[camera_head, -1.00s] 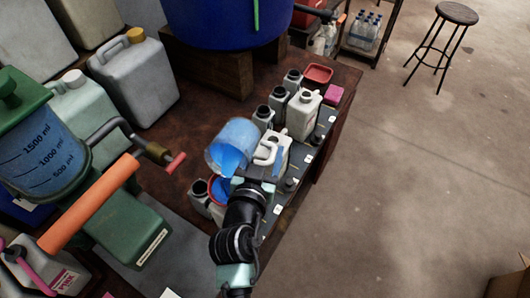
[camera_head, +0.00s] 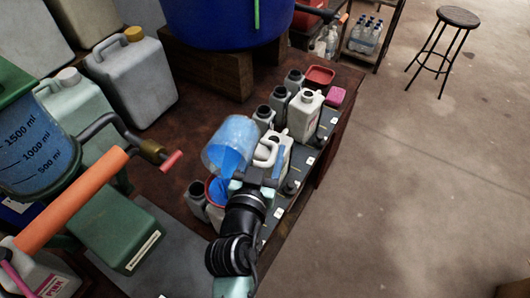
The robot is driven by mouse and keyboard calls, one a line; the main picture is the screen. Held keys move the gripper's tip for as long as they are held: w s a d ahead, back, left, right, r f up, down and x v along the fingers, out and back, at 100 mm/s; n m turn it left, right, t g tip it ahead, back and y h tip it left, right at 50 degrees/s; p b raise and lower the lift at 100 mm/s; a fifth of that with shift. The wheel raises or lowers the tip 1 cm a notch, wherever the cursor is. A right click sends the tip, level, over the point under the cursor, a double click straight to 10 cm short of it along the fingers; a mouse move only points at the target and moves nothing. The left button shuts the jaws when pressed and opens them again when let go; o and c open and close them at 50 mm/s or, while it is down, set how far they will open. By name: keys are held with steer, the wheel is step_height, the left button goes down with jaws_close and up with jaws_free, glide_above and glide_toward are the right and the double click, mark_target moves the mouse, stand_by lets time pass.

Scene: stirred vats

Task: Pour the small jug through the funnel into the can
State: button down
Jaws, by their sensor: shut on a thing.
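The small jug (camera_head: 229,143) is a clear, blue-tinted vessel, tipped steeply with its mouth downward. Blue liquid (camera_head: 228,165) lies at its low end and runs down toward the funnel. The red-rimmed funnel (camera_head: 209,194) is below it and holds blue liquid; my arm hides its right side. The can under the funnel is mostly hidden, so I cannot see its level. My gripper (camera_head: 248,182) is shut on the jug, just right of the stream; the fingers' contact is partly hidden.
A white handled container (camera_head: 282,150) stands close right of the jug. Several grey bottles (camera_head: 278,103) and a red tray (camera_head: 320,76) line the table edge behind.

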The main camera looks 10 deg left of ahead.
mark_target(260, 163)
steer(key=shift+s+r+t+b, duration=0.3)
steer(key=shift+t+b, duration=0.45)
steer(key=shift+b, duration=2)
steer(key=shift+s+r+t+b, duration=0.1)
steer(key=shift+s+t+b, duration=0.45)
steer(key=shift+b, duration=2.15)
steer(key=shift+s+a+r+t+b, duration=0.1)
steer(key=shift+s+r+t+b, duration=0.45)
steer(key=shift+b, duration=1.75)
steer(key=shift+s+d+t+b, duration=0.1)
steer(key=shift+t+b, duration=0.8)
steer(key=shift+b, duration=1.45)
steer(key=shift+s+a+r+t+b, duration=0.1)
steer(key=shift+s+r+t+b, duration=0.45)
steer(key=shift+b, duration=1.75)
